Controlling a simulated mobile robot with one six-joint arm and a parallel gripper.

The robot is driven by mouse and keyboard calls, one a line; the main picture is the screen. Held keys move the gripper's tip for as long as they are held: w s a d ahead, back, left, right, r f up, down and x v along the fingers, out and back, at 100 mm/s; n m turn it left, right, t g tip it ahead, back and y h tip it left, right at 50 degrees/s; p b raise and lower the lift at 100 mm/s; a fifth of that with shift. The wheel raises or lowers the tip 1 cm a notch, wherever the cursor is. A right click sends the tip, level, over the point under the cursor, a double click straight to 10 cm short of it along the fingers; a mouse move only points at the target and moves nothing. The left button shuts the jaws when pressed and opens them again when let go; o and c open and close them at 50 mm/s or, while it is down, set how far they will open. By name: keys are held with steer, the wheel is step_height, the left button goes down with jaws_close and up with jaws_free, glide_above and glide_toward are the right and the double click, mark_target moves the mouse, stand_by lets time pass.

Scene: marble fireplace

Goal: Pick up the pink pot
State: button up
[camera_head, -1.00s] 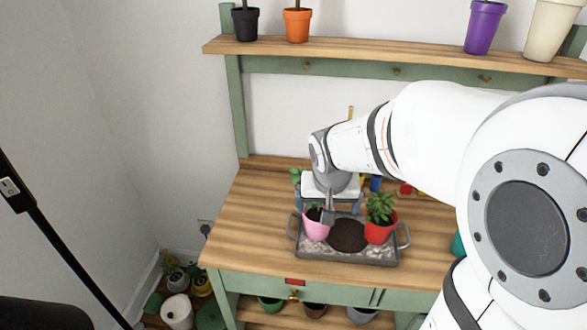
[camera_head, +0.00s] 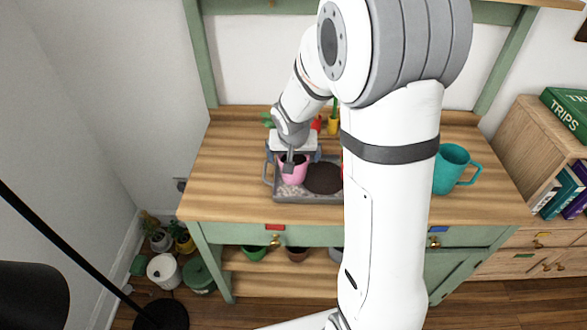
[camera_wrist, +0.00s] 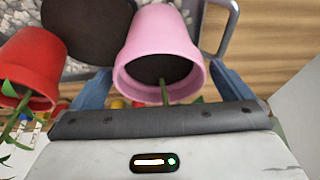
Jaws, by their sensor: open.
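The pink pot (camera_head: 295,174) stands on the grey tray (camera_head: 305,196), beside the dark soil (camera_head: 324,179). In the wrist view, the pink pot (camera_wrist: 163,30) has its rim towards me, with dark soil and a green stem inside. My gripper (camera_wrist: 160,70) is open, with one blue-grey finger on each side of the pot's rim. Only narrow gaps show between fingers and pot; contact is unclear. In the head view, my gripper (camera_head: 290,158) is at the pot, with a finger covering part of it.
A red pot (camera_wrist: 32,62) with a plant stands close beside the pink pot; my arm mostly hides it in the head view. A teal mug (camera_head: 449,170) stands on the bench at right. The bench (camera_head: 225,170) is clear left of the tray.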

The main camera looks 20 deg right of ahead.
steer(key=shift+c, duration=0.2)
steer(key=c, duration=1.6)
